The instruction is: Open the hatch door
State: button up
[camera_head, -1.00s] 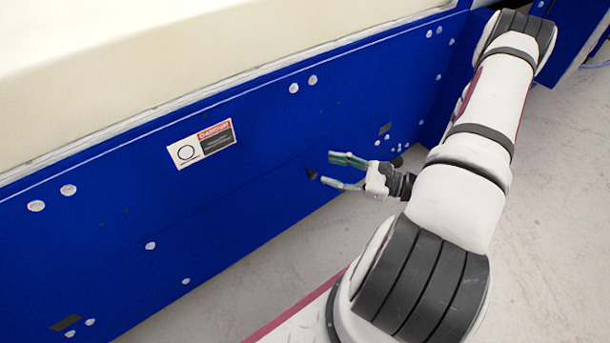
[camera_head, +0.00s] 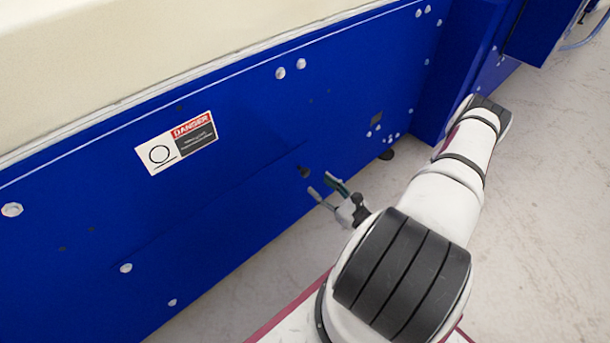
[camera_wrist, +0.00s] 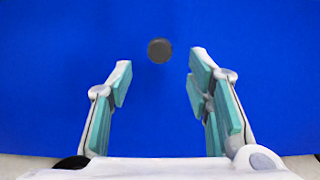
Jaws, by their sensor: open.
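The blue panel (camera_head: 240,192) of the machine runs diagonally across the head view. A small dark round knob (camera_head: 304,172) sits on it, right of the danger label, and shows in the wrist view (camera_wrist: 160,50) ahead of the fingertips and roughly centred between them. A faint seam line runs leftward from near the knob; I cannot tell the hatch door's full outline. My gripper (camera_head: 325,186) is open and empty, its fingers pointing at the panel just below and right of the knob. It does not appear to touch the knob.
A white and red danger label (camera_head: 176,142) is on the panel. A cream-coloured body (camera_head: 160,45) overhangs above. A blue upright section (camera_head: 465,75) juts out at the right. Grey floor (camera_head: 540,200) is open at the right.

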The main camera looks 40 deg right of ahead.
aim_at(307, 174)
jog(key=w+b, duration=0.2)
jog(key=w, duration=0.5)
jog(key=shift+w+a, duration=0.15)
jog(key=shift+w, duration=0.25)
grip_shut()
